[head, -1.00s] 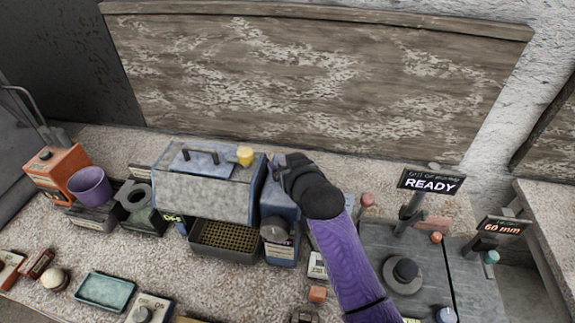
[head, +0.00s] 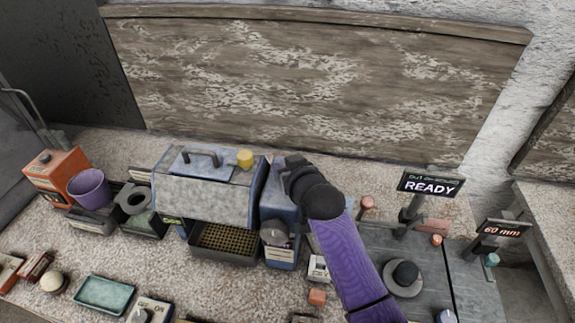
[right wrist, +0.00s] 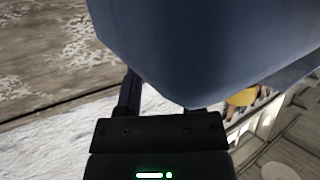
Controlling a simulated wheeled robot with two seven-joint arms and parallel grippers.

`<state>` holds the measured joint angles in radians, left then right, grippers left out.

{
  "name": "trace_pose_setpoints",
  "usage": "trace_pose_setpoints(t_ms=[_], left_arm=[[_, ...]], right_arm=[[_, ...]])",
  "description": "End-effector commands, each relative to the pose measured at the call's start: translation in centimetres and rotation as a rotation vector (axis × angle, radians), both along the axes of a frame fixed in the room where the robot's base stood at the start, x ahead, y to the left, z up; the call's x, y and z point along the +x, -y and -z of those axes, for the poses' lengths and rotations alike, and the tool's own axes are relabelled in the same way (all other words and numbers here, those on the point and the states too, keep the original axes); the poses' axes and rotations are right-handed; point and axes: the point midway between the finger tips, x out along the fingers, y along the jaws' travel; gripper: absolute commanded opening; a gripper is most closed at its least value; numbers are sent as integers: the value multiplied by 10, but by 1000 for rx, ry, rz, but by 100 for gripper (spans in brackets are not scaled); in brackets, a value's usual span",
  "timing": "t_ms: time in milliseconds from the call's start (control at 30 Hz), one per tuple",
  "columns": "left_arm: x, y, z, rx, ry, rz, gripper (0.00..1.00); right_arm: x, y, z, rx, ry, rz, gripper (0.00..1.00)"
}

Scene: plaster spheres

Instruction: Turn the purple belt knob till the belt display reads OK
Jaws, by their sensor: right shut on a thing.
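My right gripper (head: 287,172) is at the upper part of a worn blue unit (head: 283,256). It is shut on the purple belt knob, but the hand hides its fingertips and the knob in the head view. In the right wrist view a large blue body (right wrist: 195,45) fills the top and covers the finger ends. No display that I can read shows OK. One sign (head: 430,185) reads READY, and a smaller one (head: 502,230) reads 60 mm. My left gripper is out of view.
A purple cup (head: 88,188) and an orange box (head: 52,172) are farther left. A dark plate (head: 385,243) bears a black knob (head: 405,272) at right.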

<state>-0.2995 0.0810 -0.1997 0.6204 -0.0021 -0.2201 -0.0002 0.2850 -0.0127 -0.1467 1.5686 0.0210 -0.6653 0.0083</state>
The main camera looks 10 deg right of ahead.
Motion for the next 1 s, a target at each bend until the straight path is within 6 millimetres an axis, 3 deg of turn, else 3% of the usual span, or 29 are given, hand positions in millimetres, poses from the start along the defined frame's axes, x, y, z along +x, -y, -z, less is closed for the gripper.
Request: trace_pose_setpoints(t_ms=[233,367,800,1000], left_arm=[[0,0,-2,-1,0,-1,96],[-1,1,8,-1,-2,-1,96],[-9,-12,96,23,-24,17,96],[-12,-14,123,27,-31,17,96]], right_arm=[[1,3,0,-7,-1,-127,0],[2,5,3,-9,1,-236,0],[4,6,10,-6,4,-591,0],[4,6,6,-2,2,-702,0]])
